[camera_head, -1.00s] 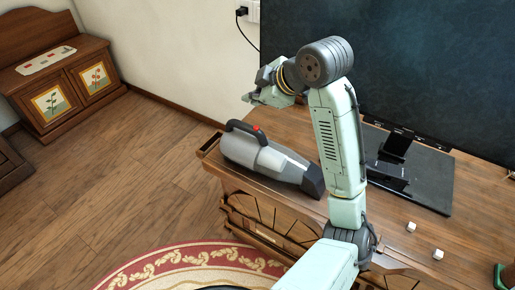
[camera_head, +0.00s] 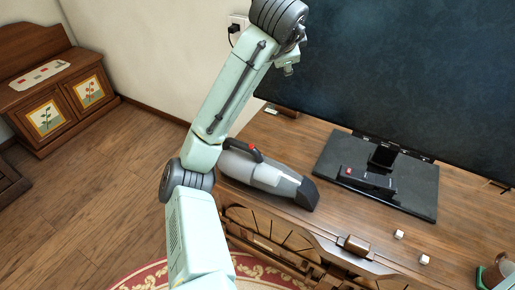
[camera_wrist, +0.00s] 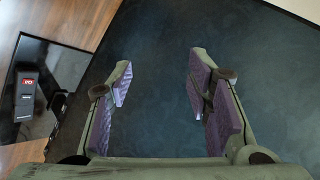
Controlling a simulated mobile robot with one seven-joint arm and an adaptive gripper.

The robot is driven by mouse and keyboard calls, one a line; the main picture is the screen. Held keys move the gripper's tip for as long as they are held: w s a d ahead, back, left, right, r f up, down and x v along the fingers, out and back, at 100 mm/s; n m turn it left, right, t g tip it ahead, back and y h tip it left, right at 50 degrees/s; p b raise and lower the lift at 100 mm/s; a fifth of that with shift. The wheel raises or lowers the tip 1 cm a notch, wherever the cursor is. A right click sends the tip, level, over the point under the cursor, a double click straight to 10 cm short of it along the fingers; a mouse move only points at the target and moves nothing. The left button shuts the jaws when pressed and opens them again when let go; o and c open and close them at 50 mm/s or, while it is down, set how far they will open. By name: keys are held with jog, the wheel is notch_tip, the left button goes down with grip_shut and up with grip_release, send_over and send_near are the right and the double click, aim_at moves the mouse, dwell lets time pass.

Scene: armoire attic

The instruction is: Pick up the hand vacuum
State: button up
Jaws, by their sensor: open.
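The grey hand vacuum (camera_head: 268,176) lies on the wooden cabinet top, with its black handle and red button up and its dark nozzle toward the right. My arm crosses in front of its left end and hides part of it. My gripper (camera_head: 290,62) is raised above and behind the vacuum, near the left part of the television screen, and is small and partly hidden there. In the wrist view my gripper (camera_wrist: 160,75) has its two purple-padded fingers spread wide with nothing between them. The vacuum is not in the wrist view.
A small black object with a red label (camera_wrist: 27,95) lies on the glossy stand. Two small white cubes (camera_head: 399,234) and a mug (camera_head: 497,272) are at the right.

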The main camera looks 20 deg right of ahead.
jog(key=s+a+f+m+g+y, duration=0.1)
jog(key=a+f+m+g+y, duration=0.15)
jog(key=a+f+m, duration=0.45)
jog(key=g+y+p, duration=0.1)
jog(key=g+p, duration=0.1)
jog(key=g, duration=0.2)
send_near(248, 146)
jog(key=shift+m, duration=0.3)
jog(key=x, duration=0.5)
jog(key=shift+s+d, duration=0.1)
jog(key=shift+d, duration=0.1)
jog(key=shift+a+p+x, duration=0.2)
jog(key=shift+p+x, duration=0.8)
jog(key=shift+x, duration=2.15)
grip_shut()
jog(key=shift+r, duration=0.1)
